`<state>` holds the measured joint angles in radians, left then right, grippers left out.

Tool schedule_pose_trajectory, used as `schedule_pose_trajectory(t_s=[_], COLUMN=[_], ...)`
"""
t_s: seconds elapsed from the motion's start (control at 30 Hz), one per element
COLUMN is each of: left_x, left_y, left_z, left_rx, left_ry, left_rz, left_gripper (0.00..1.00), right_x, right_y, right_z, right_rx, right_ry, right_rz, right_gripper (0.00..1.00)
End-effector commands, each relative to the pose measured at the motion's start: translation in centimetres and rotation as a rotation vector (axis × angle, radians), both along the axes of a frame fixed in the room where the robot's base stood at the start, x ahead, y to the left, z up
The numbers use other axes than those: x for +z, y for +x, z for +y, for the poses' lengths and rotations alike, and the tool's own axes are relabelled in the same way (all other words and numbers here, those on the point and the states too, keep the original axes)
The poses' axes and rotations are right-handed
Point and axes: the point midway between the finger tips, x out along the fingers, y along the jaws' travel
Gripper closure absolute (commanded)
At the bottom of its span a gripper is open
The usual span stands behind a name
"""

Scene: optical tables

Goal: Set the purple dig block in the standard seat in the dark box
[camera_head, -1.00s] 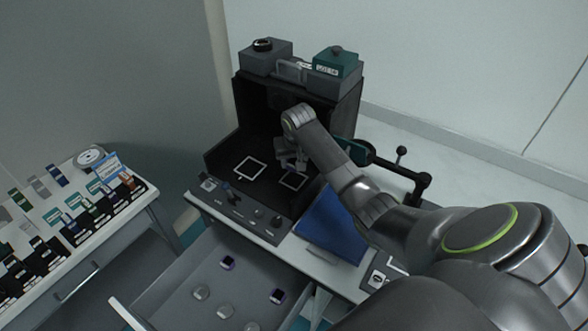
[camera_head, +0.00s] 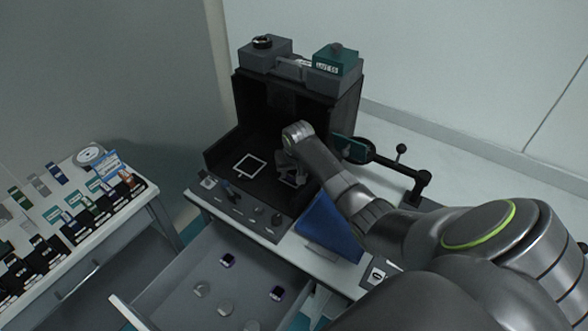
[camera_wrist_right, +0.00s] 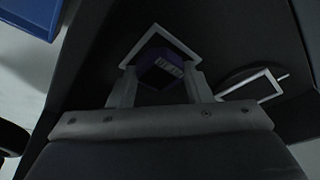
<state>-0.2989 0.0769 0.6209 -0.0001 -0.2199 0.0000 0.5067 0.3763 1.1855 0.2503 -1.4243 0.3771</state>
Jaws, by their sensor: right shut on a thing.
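The dark box (camera_head: 225,156) stands open at the front on the table, with two white square outlines on its floor. My right gripper (camera_head: 290,172) reaches into it over the right outline (camera_head: 293,182), which it partly covers. In the right wrist view the gripper (camera_wrist_right: 162,82) is shut on the purple dig block (camera_wrist_right: 158,66), which has a pale marking on one face. The block appears inside or just above one white outline (camera_wrist_right: 137,45); whether it touches the floor cannot be told. The left outline (camera_head: 250,166) is empty. My left gripper is out of view.
Knobs (camera_head: 232,197) line the box's front panel. A blue panel (camera_head: 328,228) stands at its right front. An open drawer (camera_head: 190,272) below holds several small pieces. Grey and teal units (camera_head: 337,62) sit on top of the box. A side table (camera_head: 130,205) is at left.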

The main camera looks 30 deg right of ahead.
Motion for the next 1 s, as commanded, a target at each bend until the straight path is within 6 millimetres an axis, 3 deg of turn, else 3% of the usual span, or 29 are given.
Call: schedule_pose_trajectory(t_s=[0.17,0.2,0.33,0.67,1.0], left_x=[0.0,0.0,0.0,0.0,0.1], left_y=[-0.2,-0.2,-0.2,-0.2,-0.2], left_z=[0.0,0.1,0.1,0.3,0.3], left_rx=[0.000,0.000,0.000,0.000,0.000], left_ry=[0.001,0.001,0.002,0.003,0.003], left_rz=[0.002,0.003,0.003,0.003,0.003], left_gripper=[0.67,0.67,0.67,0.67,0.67], right_x=[-0.3,-0.3,-0.3,0.0,4.2], right_y=[0.0,0.0,0.0,0.0,-0.9], right_z=[0.0,0.0,0.0,0.0,0.4], right_rx=[0.000,0.000,0.000,0.000,0.001], right_ry=[0.000,0.000,0.000,0.000,-0.001], right_rz=[0.000,0.001,0.001,-0.001,-0.003], right_gripper=[0.79,0.51,0.34,0.33,0.33])
